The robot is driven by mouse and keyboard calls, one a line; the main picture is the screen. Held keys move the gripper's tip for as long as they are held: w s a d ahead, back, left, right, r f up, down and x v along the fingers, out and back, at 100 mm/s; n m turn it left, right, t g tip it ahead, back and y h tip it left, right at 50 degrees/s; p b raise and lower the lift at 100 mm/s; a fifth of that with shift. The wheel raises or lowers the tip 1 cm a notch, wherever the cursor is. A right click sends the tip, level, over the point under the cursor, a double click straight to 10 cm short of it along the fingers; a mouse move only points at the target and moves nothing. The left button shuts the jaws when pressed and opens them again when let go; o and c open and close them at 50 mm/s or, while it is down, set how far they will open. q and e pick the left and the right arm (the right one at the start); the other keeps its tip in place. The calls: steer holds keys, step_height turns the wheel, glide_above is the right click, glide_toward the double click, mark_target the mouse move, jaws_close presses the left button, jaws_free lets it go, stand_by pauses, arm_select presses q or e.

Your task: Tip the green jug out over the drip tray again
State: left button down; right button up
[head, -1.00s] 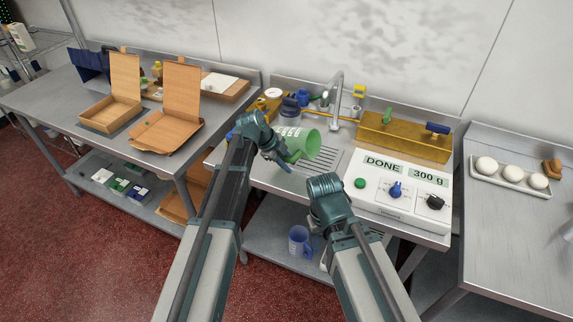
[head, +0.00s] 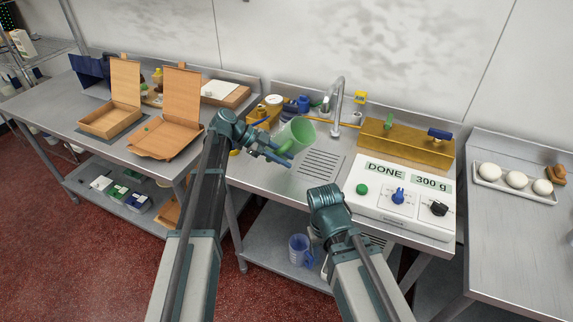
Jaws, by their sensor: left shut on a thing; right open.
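The green jug (head: 293,136) is held in my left gripper (head: 284,158), which is shut on it. The jug is tilted, its open mouth facing right and somewhat up. It is above the worktop, by the left edge of the slotted drip tray (head: 320,166). I cannot see inside the jug well enough to tell its contents. My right gripper (head: 314,240) is open, low in front of the worktop edge, and its fingers are partly hidden behind its own wrist.
A white scale panel (head: 385,213) reading DONE 300 g stands right of the tray. A tap (head: 337,95) rises behind it. A blue jug (head: 299,249) stands on the lower shelf. Open cardboard boxes (head: 165,139) are on the left table, and dough balls (head: 516,179) are on the right.

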mark_target(276, 152)
arm_select(q)
steer(key=shift+w+a+r+n+g+h+b, duration=0.2)
steer(key=shift+a+h+b, duration=0.1)
steer(key=shift+h+b, duration=0.65)
steer(key=shift+w+a+r+n+g+h+b, duration=0.25)
steer(key=shift+h+b, duration=0.35)
steer(key=shift+b, duration=0.7)
steer(key=shift+w+a+r+n+g+h+b, duration=0.15)
steer(key=shift+a+h+b, duration=0.2)
steer(key=shift+h+b, duration=0.6)
steer(key=shift+w+a+f+n+h+b, duration=0.1)
steer(key=shift+a+n+h+b, duration=0.35)
steer(key=shift+b, duration=0.85)
steer(key=shift+w+a+n+h+b, duration=0.1)
steer(key=shift+h+b, duration=0.55)
steer(key=shift+b, duration=0.65)
steer(key=shift+s, duration=0.1)
